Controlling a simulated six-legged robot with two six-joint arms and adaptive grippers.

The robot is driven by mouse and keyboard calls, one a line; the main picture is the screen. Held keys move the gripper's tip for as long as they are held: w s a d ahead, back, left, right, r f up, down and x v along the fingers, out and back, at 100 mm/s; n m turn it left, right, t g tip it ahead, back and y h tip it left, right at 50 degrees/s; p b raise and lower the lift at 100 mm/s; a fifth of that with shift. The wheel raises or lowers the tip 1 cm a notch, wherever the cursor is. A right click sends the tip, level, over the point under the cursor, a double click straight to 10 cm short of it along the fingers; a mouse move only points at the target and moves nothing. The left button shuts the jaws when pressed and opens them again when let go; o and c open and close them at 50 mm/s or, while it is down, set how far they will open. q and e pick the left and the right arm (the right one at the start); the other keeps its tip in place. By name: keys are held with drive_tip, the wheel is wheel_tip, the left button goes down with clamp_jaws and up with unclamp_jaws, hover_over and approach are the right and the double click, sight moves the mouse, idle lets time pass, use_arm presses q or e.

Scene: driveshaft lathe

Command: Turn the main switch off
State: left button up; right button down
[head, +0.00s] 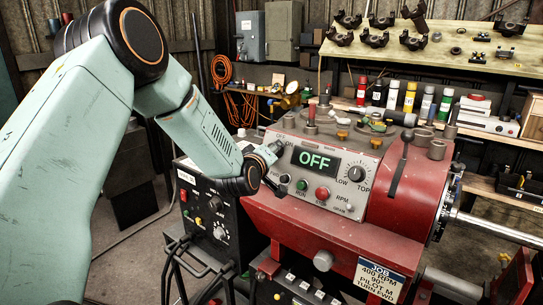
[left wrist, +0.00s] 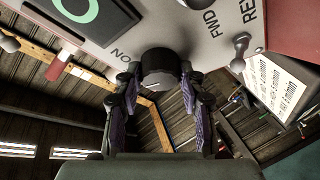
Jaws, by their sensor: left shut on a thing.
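The main switch is a dark round knob (left wrist: 160,68) on the grey panel, with the word ON printed beside it. My left gripper (left wrist: 160,92) has one finger on each side of the knob and is shut on it. In the head view my left gripper (head: 270,156) reaches the left end of the lathe's control panel (head: 340,206) and covers the knob. The display (head: 315,159) reads OFF in green; part of it also shows in the left wrist view (left wrist: 88,20). My right gripper is in neither view.
A green RUN button (head: 301,184), a red button (head: 322,193) and a dial (head: 355,173) sit close by on the panel. A small lever (left wrist: 240,52) stands by FWD. A black power unit (head: 215,220) stands left of the red lathe (head: 400,195).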

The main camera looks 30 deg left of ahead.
use_arm(q)
drive_tip(key=shift+n+g, duration=0.3)
drive_tip(key=shift+n, duration=0.9)
drive_tip(key=o, duration=1.1)
drive_tip(key=shift+o, duration=0.2)
drive_tip(key=shift+s, duration=0.15)
drive_tip(key=v, duration=1.2)
drive_tip(key=shift+d, duration=0.1)
